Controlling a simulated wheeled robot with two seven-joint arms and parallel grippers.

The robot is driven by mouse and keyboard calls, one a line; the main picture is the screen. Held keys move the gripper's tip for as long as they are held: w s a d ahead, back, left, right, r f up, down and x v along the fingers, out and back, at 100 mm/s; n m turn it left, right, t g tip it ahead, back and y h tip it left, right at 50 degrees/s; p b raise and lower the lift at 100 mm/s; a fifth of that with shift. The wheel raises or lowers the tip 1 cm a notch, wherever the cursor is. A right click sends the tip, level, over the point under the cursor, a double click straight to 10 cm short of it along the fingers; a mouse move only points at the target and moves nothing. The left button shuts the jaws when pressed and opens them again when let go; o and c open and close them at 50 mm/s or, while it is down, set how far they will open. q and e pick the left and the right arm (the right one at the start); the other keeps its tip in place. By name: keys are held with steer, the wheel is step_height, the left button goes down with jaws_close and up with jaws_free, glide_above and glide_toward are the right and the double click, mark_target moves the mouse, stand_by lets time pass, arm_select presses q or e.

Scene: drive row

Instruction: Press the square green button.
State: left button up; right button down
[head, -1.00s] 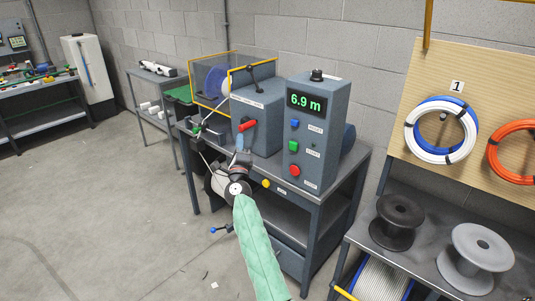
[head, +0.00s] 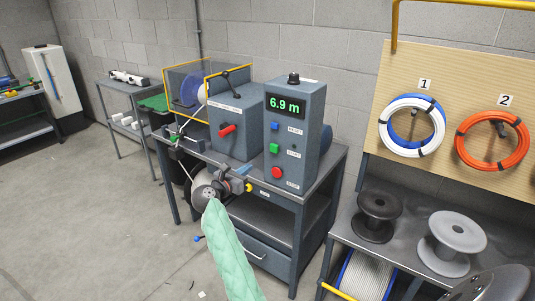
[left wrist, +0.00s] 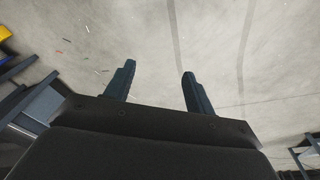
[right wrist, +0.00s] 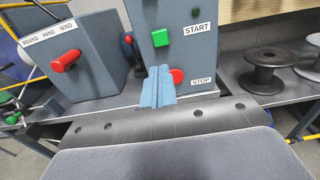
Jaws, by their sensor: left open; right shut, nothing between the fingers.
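The square green button (head: 274,148) is on the front of the grey control box (head: 296,118), beside a START label. In the right wrist view the green button (right wrist: 161,37) stands above my fingertips, and nothing covers it. My right gripper (head: 243,171) is shut and empty, in front of the bench and lower left of the green button. In the right wrist view the shut fingers (right wrist: 158,72) overlap the picture of the box's lower front, apart from the green button. My left gripper (left wrist: 158,75) is open and empty over bare floor.
A round red STOP button (head: 277,172) sits below the green one, and a blue button (head: 275,127) above it. A red lever (head: 227,131) sticks out of the machine at left. The display (head: 286,106) reads 6.9 m. Spools (head: 377,215) stand on the right bench.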

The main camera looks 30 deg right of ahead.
steer(key=shift+d, duration=0.1)
steer(key=p, duration=0.6)
glide_toward(273, 149)
steer(key=x, duration=0.5)
steer(key=shift+w+d+r, duration=0.1)
arm_select(q)
steer(key=s+a+f, duration=0.2)
steer(key=f, duration=0.7)
steer(key=s+a+f, duration=0.2)
steer(key=f, duration=0.8)
steer(key=shift+s+f+t+y+p, duration=0.25)
steer(key=shift+s+t+y+p, duration=0.05)
steer(key=shift+s+p, duration=0.05)
arm_select(e)
steer(key=shift+x, duration=0.75)
arm_select(q)
steer(key=shift+f, duration=0.1)
arm_select(e)
steer(key=shift+f, duration=0.2)
